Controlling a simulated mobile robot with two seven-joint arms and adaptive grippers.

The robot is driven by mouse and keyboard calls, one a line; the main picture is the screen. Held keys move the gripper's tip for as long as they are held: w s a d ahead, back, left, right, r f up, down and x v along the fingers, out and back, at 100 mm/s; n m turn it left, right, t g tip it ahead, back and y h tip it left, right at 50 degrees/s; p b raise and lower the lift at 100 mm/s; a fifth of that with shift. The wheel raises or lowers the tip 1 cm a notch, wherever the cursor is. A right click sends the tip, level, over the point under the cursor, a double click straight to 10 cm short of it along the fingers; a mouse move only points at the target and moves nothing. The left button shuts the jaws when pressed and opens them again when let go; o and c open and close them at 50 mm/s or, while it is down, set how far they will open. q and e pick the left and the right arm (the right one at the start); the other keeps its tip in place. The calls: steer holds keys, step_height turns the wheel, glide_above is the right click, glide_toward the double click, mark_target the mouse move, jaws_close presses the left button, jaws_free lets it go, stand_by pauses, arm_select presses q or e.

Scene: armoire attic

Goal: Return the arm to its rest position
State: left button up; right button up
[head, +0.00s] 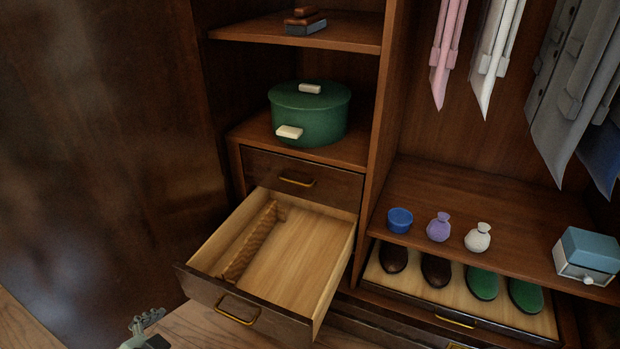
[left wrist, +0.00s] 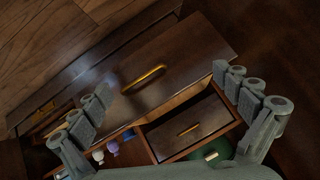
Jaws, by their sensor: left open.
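My left gripper (head: 146,322) shows at the bottom edge of the head view, low and in front of the open drawer's left front corner. In the left wrist view its two grey fingers (left wrist: 162,84) are spread wide with nothing between them. The open drawer (head: 300,262) is pulled out; it holds a wavy wooden divider (head: 250,242) and is otherwise empty. Its dark front with a brass handle (left wrist: 143,79) shows beyond the fingers in the left wrist view, apart from them. The rest of my left arm is hidden. My right gripper is in neither view.
A shut drawer (head: 302,178) sits above the open one, under a green lidded pot (head: 310,115). To the right are a blue cup (head: 400,219), two small pouches, a blue-topped box (head: 588,255) and a shoe tray (head: 470,312). Clothes hang above. Floor lies at the lower left.

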arm_select(q)
steer(key=s+a+r+g+y, duration=0.2)
steer(key=s+a+r+y, duration=0.15)
steer(key=r, duration=0.45)
steer(key=s+d+f+n+g+h, duration=0.1)
steer(key=s+d+f+n+h, duration=0.1)
steer(key=d+n, duration=0.4)
step_height(320, 180, down, 12)
steer(key=s+a+g+p, duration=0.2)
steer(key=g+p, duration=0.1)
steer(key=p, duration=0.2)
steer(key=shift+s+a+r+m+g+y, duration=0.25)
steer(key=shift+s+m+g+y, duration=0.05)
steer(key=shift+m+y, duration=0.1)
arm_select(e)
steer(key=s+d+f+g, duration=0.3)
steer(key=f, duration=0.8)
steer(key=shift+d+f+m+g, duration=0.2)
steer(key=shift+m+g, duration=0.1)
